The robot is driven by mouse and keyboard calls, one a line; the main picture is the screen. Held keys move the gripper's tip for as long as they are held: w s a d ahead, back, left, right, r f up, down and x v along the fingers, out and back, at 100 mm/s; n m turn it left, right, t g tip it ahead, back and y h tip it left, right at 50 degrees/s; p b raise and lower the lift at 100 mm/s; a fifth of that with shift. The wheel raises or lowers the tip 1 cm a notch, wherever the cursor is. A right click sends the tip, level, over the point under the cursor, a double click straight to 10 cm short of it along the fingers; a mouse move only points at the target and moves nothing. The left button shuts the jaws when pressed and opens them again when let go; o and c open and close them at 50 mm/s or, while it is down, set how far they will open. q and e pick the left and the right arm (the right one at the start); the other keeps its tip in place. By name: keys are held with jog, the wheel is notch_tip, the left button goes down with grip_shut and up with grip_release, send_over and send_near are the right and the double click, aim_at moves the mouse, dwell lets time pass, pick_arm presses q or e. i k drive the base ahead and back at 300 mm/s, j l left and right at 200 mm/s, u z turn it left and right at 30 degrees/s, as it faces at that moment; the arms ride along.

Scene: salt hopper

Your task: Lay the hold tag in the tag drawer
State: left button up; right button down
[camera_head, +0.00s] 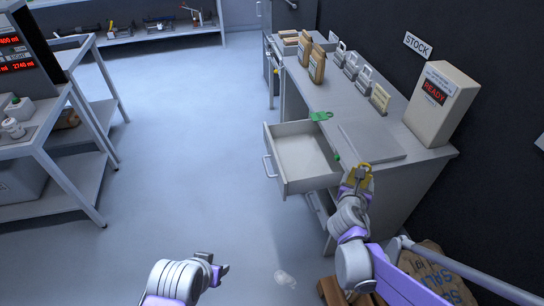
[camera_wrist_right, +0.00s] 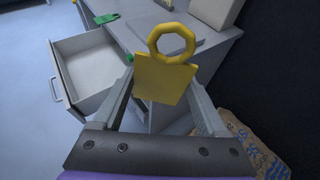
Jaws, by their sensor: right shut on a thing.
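The yellow hold tag (camera_wrist_right: 165,82), a flat plate with a ring at its top, is held between the fingers of my right gripper (camera_wrist_right: 165,95). My left gripper (camera_head: 217,268) is open and empty, low over the floor.
A green tag (camera_head: 321,116) lies on the bench top (camera_head: 395,150) behind the drawer. Another green piece (camera_head: 337,156) shows at the drawer's right side. A beige box marked READY (camera_head: 440,105) stands on the bench. A sack (camera_head: 440,272) lies lower right.

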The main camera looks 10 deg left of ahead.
aim_at(314, 148)
jog(key=i+u, duration=0.3)
jog(key=u, duration=0.15)
jog(key=i+u, duration=0.25)
jog(key=u, duration=0.2)
jog(key=i+l, duration=0.15)
jog(key=i, duration=0.15)
jog(key=i+l, duration=0.15)
jog(key=i, duration=0.15)
